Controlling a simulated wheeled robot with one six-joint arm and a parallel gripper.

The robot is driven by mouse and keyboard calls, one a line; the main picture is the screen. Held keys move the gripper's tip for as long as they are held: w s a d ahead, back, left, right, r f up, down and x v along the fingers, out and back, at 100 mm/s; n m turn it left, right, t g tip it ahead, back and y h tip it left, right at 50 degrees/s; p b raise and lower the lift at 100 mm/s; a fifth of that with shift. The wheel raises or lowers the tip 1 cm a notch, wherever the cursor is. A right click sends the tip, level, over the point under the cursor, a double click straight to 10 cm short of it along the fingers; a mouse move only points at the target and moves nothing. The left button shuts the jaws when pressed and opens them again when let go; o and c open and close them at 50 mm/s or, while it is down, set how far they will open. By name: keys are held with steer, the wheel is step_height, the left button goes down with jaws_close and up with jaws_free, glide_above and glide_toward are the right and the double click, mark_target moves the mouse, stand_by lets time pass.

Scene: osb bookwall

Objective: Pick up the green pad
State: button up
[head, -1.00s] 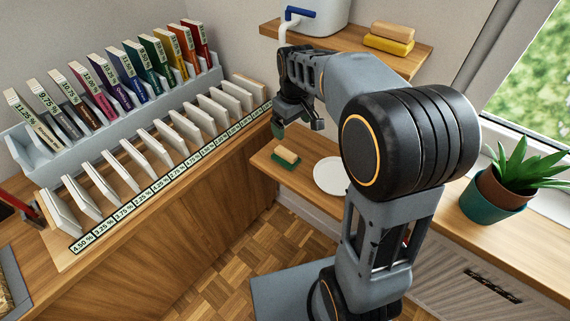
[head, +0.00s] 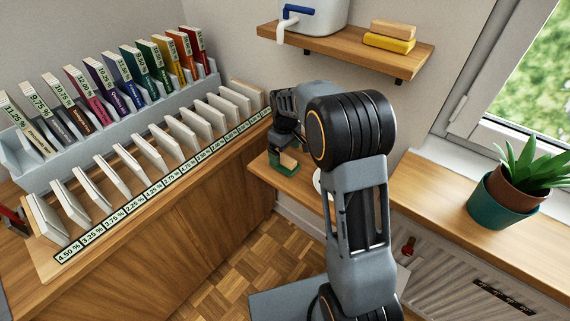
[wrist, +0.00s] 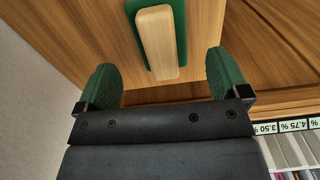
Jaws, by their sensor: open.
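The green pad (wrist: 181,25) has a pale wooden block (wrist: 157,45) as a grip on its top. It lies on a small low wooden shelf (head: 305,187), and in the head view the pad (head: 281,169) is partly hidden by my gripper. My gripper (wrist: 160,66) is open and empty. In the wrist view its two green-padded fingers stand to the left and right of the block's near end, apart from it. The height gap between fingers and block is hard to judge.
A white plate (head: 317,182) sits on the same shelf, mostly hidden by my arm. A rack of books (head: 120,115) and a cabinet with labelled white cards (head: 150,158) stand left. An upper shelf (head: 340,47) holds a container and blocks. A potted plant (head: 503,192) stands right.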

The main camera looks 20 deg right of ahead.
mark_target(285, 157)
steer(key=shift+f+b, duration=0.3)
steer(key=shift+f, duration=2.4)
steer(key=c, duration=1)
steer(key=shift+r, duration=0.1)
